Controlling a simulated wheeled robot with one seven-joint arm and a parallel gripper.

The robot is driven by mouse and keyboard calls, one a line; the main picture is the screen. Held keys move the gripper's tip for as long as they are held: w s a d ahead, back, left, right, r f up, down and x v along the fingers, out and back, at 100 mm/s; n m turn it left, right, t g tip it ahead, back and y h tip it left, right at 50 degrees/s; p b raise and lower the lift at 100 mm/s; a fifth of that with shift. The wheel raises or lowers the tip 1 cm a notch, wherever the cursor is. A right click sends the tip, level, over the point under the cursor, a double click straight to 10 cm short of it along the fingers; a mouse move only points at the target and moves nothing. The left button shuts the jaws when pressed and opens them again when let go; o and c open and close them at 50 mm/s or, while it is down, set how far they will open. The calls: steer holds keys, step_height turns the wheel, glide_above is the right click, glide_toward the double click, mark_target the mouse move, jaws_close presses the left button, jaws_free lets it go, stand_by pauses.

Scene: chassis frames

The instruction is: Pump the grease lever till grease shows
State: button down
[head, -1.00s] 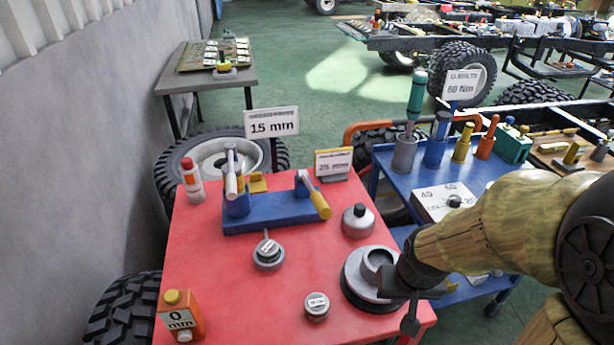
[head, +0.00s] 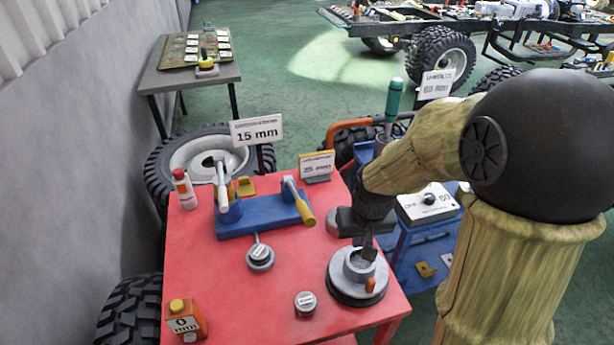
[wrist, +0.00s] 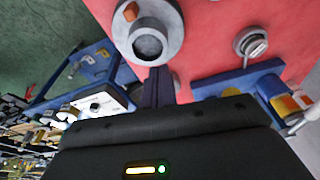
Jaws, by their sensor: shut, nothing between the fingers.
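A blue fixture (head: 262,222) on the red table carries a grey lever (head: 221,175) at its left and a second lever with a yellow handle (head: 304,210) at its right. I cannot tell which is the grease lever. A grey round hub (head: 345,262) with a raised cup stands at the front right, with an orange piece (head: 371,286) on it. My gripper (head: 368,250) is shut and empty, just above the hub's far rim. In the wrist view its fingers (wrist: 159,85) point toward the hub (wrist: 165,18); contact is unclear. I make out no grease.
Signs (head: 257,130) (head: 317,166) stand behind the fixture. A blue cart (head: 398,265) is at right. The table's front middle is mostly clear.

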steer(key=w+a+r+n+p, duration=0.1)
steer(key=w+a+r+p, duration=0.4)
steer(key=r+p, duration=0.2)
steer(key=w+a+r+y+p, duration=0.1)
steer(key=w+a+r+p, duration=0.3)
steer(key=w+r+p, duration=0.2)
step_height(320, 180, up, 2)
steer(key=p, duration=0.2)
steer(key=shift+a+r+n+g+p, duration=0.25)
steer(key=shift+a+n+g+p, duration=0.05)
steer(key=shift+a+n+g, duration=0.1)
steer(key=shift+f, duration=0.1)
steer(key=p, duration=0.3)
glide_above(306, 207)
steer(key=f, duration=0.9)
steer(key=shift+w+d+f, duration=0.35)
steer(key=shift+w+f, duration=0.05)
steer(key=shift+s+a+f+p, duration=0.1)
steer(key=shift+s+f+p, duration=0.15)
steer(key=shift+f+p, duration=0.25)
steer(key=shift+s+f+p, duration=0.25)
steer(key=shift+f+p, duration=0.05)
steer(key=shift+f, duration=0.35)
steer(key=shift+s+a+f, duration=0.1)
steer(key=shift+s+f, duration=0.05)
steer(key=shift+f, duration=0.5)
steer(key=shift+f, duration=0.1)
